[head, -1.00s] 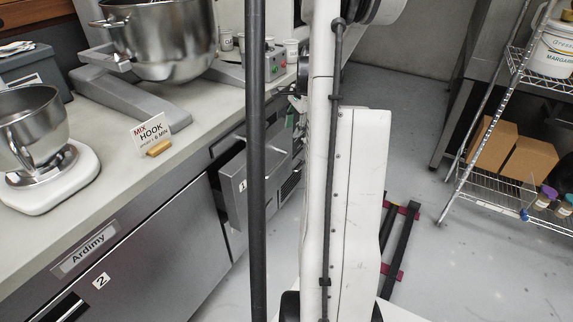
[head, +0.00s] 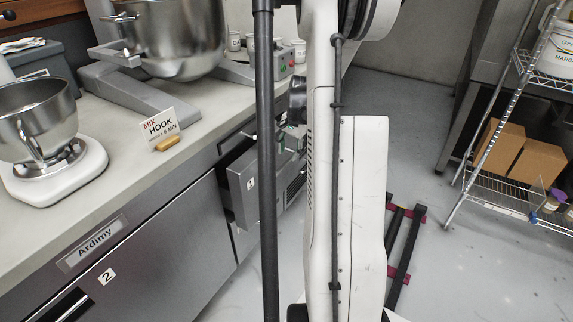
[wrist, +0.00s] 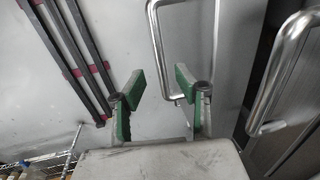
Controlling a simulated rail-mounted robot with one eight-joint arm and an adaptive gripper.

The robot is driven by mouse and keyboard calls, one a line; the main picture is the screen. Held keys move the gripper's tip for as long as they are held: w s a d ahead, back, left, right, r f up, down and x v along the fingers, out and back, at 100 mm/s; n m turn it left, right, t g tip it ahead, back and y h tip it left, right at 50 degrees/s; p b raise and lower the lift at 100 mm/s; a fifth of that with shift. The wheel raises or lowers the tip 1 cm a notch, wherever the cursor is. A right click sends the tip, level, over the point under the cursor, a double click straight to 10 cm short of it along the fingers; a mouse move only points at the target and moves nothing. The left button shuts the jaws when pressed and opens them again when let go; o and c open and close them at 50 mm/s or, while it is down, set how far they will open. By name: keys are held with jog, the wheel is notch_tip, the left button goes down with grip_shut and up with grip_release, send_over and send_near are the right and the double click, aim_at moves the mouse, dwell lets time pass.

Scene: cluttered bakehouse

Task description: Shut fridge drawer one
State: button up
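Fridge drawer one (head: 240,190), with a "1" label on its grey front, stands pulled out from under the counter in the head view. The dark post and my white arm hide its right part. My gripper (wrist: 160,84) shows in the wrist view, its two green-padded fingers apart with nothing held between them. A bent metal bar handle (wrist: 154,35) runs down behind the gap between the fingertips. I cannot tell whether it touches them or which front it belongs to. A second bar handle (wrist: 272,75) is to the right. In the head view my gripper is mostly hidden.
Door two (head: 150,255) is shut on the counter's near side. Mixers and a hook sign (head: 165,130) stand on the counter (head: 130,185). A wire rack (head: 490,135) is on the right. A dark frame (head: 405,250) lies on the floor, with bare floor around.

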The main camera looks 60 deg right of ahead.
aim_at(286, 163)
jog(key=shift+w+f+b, duration=0.25)
jog(key=shift+f+b, duration=0.05)
jog(key=shift+f, duration=0.9)
jog(key=shift+w+f+b, duration=0.2)
jog(key=shift+f+b, duration=0.05)
jog(key=shift+f, duration=0.9)
grip_shut()
